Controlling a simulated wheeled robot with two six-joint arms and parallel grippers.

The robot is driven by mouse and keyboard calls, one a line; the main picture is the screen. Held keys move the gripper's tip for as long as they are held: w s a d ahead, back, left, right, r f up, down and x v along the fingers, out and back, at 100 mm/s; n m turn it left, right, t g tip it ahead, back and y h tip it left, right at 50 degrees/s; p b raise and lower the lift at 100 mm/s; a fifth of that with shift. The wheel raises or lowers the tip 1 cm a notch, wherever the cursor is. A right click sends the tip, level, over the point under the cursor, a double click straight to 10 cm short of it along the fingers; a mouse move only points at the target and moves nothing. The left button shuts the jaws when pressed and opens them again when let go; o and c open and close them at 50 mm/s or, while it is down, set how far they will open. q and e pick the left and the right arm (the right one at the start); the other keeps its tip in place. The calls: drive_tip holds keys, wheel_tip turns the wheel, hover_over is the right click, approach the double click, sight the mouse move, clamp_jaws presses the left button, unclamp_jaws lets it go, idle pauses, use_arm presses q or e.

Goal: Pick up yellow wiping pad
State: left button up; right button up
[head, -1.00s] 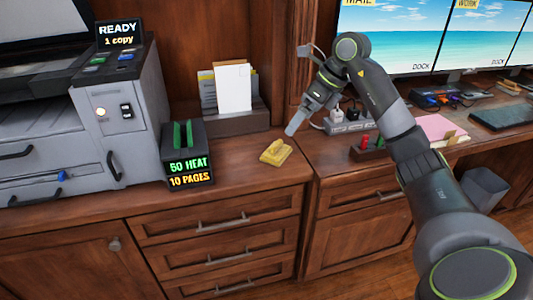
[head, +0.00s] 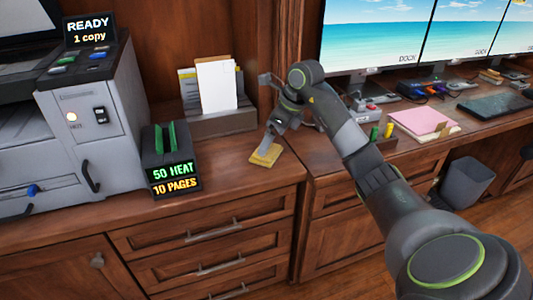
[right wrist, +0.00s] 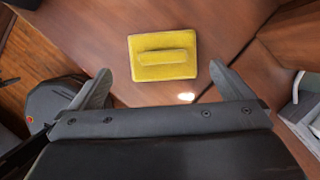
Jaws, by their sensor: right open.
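The yellow wiping pad (head: 265,156) lies flat on the wooden counter near its front right corner. In the right wrist view the pad (right wrist: 163,67) is a yellow rectangle with a raised grip bar along its middle. My right gripper (head: 268,140) is just above the pad in the head view. In the right wrist view my right gripper (right wrist: 160,85) is open, with its fingers spread apart and the pad ahead between their tips. The fingers do not visibly touch the pad. My left gripper is not in view.
A grey printer (head: 95,130) and a black bin labelled 50 HEAT, 10 PAGES (head: 170,160) stand left of the pad. A paper holder (head: 222,122) stands behind it. To the right are a pink paper stack (head: 422,122) and monitors (head: 375,40). The counter in front of the pad is clear.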

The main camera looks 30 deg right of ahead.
drive_tip(key=x, duration=0.4)
drive_tip(key=shift+w+f, duration=0.1)
drive_tip(key=shift+w, duration=0.2)
drive_tip(key=shift+w+f, duration=0.2)
drive_tip(key=shift+f, duration=0.3)
drive_tip(key=shift+c, duration=0.8)
drive_tip(key=c, duration=0.7)
wheel_tip(320, 180, up, 9)
drive_tip(key=shift+a, duration=0.1)
drive_tip(key=shift+c, duration=0.2)
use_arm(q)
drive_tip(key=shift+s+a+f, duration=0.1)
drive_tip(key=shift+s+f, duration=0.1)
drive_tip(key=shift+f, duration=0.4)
use_arm(e)
drive_tip(key=shift+r, duration=0.55)
